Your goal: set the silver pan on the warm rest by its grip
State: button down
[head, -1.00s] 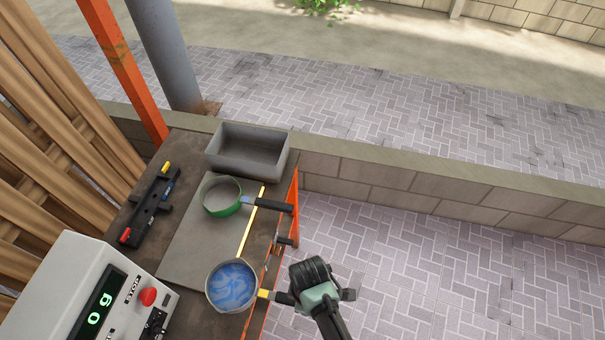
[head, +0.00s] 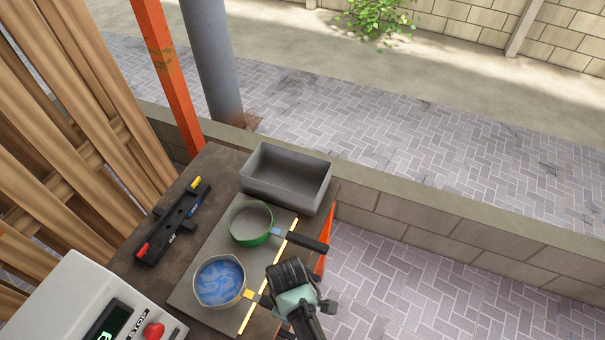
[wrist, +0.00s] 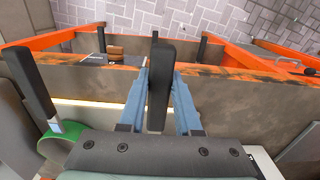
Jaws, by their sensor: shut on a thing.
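The silver pan (head: 220,283) holds a swirled blue content and has a yellow collar on its dark handle. In the head view it is over the front part of a flat grey slab (head: 205,246), which has a yellow strip along its right side. I cannot tell whether the pan touches the slab. My gripper (head: 270,300) is at the pan's right and shut on its handle. In the wrist view the dark handle (wrist: 160,85) stands between my blue fingers (wrist: 185,105). The pan's bowl is hidden there.
A green pan (head: 250,225) sits behind on the slab, its black handle pointing right. A grey bin (head: 287,180) stands at the back. A black level-like tool (head: 174,220) lies left. A white box with a red stop button (head: 153,331) stands front left.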

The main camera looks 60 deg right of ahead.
jog(key=shift+w+f+b, duration=0.3)
jog(key=shift+w+b, duration=0.3)
jog(key=shift+w, duration=0.35)
jog(key=shift+w+f+b, duration=0.1)
jog(key=shift+f+b, duration=0.65)
jog(key=shift+f, duration=0.4)
jog(key=c, duration=0.6)
grip_release()
jog(key=shift+o, duration=0.4)
jog(key=shift+a, duration=0.1)
